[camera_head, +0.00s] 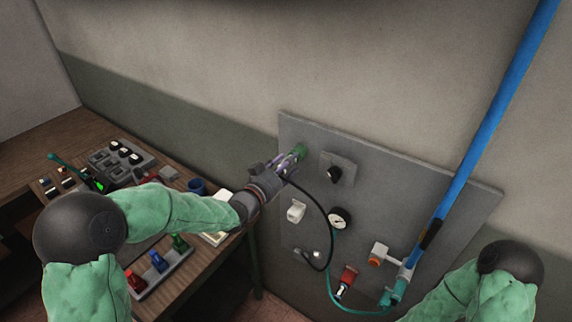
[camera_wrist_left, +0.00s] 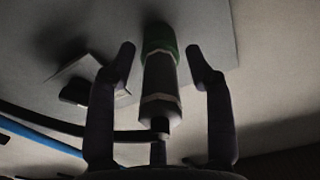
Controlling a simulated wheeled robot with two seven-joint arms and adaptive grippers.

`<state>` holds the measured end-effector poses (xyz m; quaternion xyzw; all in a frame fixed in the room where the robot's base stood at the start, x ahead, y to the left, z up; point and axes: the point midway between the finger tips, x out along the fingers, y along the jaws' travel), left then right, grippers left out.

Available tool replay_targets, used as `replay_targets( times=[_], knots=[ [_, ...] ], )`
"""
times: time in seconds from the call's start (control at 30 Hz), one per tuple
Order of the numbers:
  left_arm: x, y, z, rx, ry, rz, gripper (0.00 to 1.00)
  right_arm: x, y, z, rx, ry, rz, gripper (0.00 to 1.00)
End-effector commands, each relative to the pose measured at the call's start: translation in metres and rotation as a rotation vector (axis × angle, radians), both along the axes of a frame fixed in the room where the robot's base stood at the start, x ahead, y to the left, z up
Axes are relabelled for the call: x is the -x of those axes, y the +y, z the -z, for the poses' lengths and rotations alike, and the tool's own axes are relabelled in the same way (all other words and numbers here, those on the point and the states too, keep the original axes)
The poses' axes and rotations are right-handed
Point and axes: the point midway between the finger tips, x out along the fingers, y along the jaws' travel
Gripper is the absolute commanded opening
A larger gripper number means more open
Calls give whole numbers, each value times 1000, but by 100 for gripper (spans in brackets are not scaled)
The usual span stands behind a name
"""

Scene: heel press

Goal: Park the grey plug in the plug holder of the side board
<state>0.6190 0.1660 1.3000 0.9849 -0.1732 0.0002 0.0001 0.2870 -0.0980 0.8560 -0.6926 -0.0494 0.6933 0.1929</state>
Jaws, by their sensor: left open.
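The grey plug (camera_wrist_left: 161,82) points away from me in the left wrist view, its front end at a green ring-shaped holder (camera_wrist_left: 158,38) on the board. It looks seated in the ring, but the depth is hard to tell. My left gripper (camera_wrist_left: 161,54) is open, with one finger on each side of the plug and gaps between. In the head view, my left gripper (camera_head: 295,156) is at the green holder (camera_head: 304,155), upper left on the grey side board (camera_head: 400,172), and mostly hides the plug. My right gripper is out of view.
A black cable (camera_head: 326,215) loops down from the plug. The board carries a black knob (camera_head: 335,174), white socket (camera_head: 295,211), gauge (camera_head: 340,218) and red connector (camera_head: 347,277). A blue pole (camera_head: 495,115) crosses its right side. A wooden bench (camera_head: 188,268) with switches stands left.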

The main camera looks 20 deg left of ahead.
Motion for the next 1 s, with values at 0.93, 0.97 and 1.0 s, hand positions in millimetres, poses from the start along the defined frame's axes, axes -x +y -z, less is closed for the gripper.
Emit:
replay_targets(
  times=[0.93, 0.97, 1.0],
  knots=[
    [0, 0, 0, 0, 0, 0, 52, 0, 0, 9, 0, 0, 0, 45],
    [0, 0, 0, 0, 0, 0, 52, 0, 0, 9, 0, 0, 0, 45],
    [0, 0, 0, 0, 0, 0, 52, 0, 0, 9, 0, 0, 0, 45]
  ],
)
